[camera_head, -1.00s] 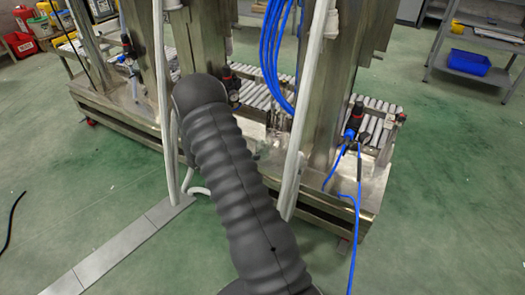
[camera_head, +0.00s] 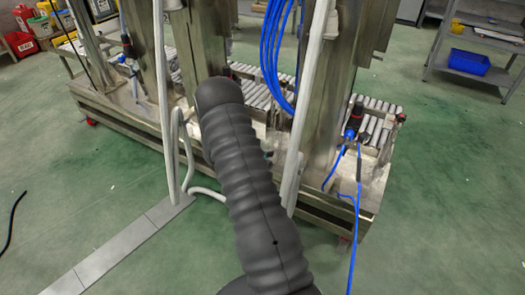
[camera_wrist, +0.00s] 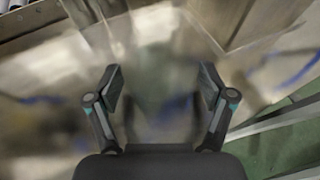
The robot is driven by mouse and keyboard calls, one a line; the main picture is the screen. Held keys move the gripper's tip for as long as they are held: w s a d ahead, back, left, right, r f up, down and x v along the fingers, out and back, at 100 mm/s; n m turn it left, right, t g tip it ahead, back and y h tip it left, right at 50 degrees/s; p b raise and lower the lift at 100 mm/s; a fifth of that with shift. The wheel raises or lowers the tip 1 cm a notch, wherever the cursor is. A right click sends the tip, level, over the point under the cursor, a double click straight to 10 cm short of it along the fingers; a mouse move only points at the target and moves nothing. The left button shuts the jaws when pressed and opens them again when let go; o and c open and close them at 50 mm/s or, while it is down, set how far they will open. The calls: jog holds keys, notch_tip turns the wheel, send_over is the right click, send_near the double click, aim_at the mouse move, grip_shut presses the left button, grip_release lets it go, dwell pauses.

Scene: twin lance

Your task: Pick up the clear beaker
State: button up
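In the wrist view my gripper (camera_wrist: 161,88) is open, with its two dark fingers spread wide apart. A faint, blurred see-through shape, which looks like the clear beaker (camera_wrist: 160,62), shows between and beyond the fingers. I cannot tell its exact edges, or whether it touches a finger. In the head view a glassy patch on the machine's metal deck, just right of my arm, may be the same beaker (camera_head: 277,138). There my gripper is almost wholly hidden behind my dark ribbed arm.
The steel machine frame (camera_head: 332,100) has upright posts, white pipes (camera_head: 306,110) and coiled blue hoses (camera_head: 274,50) close to my arm. Grey rollers (camera_head: 375,125) lie along its deck. A shelf with a blue bin (camera_head: 468,62) stands at back right. Green floor is free at right.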

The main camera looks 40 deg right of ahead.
jog(key=c, duration=0.9)
jog(key=shift+o, duration=0.2)
jog(key=shift+r, duration=0.1)
